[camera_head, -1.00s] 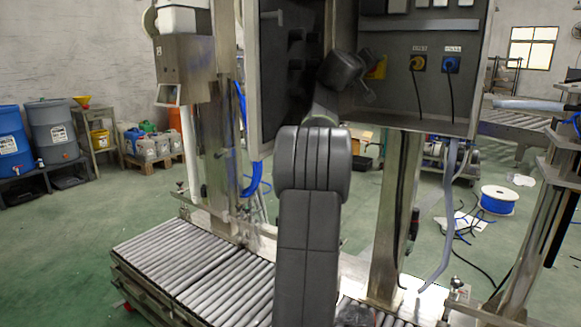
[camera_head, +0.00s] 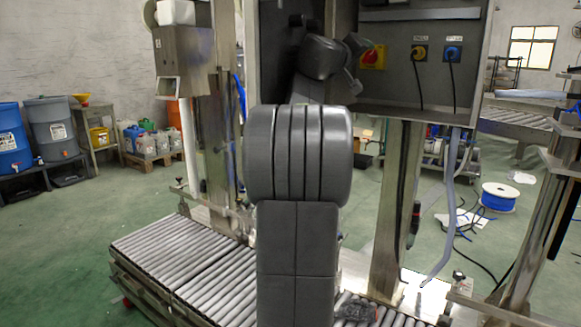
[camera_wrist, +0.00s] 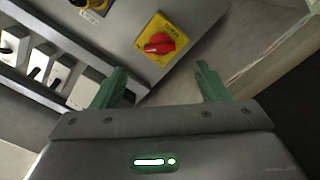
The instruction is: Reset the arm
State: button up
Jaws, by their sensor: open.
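My gripper (camera_wrist: 158,85) shows in the wrist view with two green fingers spread apart and nothing between them. Beyond the fingertips is a red rotary switch (camera_wrist: 160,44) on a yellow plate, fixed to the grey panel. The fingers do not appear to touch it. In the head view my dark arm rises through the middle, with its end in front of the open cabinet. The red and yellow switch (camera_head: 373,57) shows just right of the arm's end. The fingers are hard to make out there.
The open electrical cabinet (camera_head: 410,95) has a yellow connector (camera_head: 419,52) and a blue connector (camera_head: 453,54) with hanging cables. A roller conveyor (camera_head: 190,262) runs below. A steel post (camera_head: 397,210) stands right of my arm. A blue cable spool (camera_head: 498,197) lies on the floor at right.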

aim_at(369, 56)
jog(key=v, duration=0.4)
jog(key=p+x, duration=0.3)
jog(key=x, duration=1)
jog(key=shift+w+d+r, duration=0.1)
jog(key=shift+w+d, duration=0.1)
jog(key=shift+w, duration=0.1)
jog(key=shift+w+d+r+n+p, duration=0.1)
jog(key=shift+r+n+p, duration=0.05)
jog(key=shift+n+p, duration=0.45)
jog(key=shift+r+n+p, duration=0.2)
jog(key=shift+n+p, duration=0.7)
jog(key=shift+n, duration=0.3)
jog(key=n+p, duration=0.3)
jog(key=n, duration=0.1)
jog(key=shift+n, duration=0.3)
jog(key=n+p, duration=0.6)
jog(key=shift+r, duration=0.1)
jog(key=n+p, duration=0.2)
jog(key=shift+p, duration=0.35)
jog(key=shift+n, duration=0.4)
jog(key=shift+f, duration=0.25)
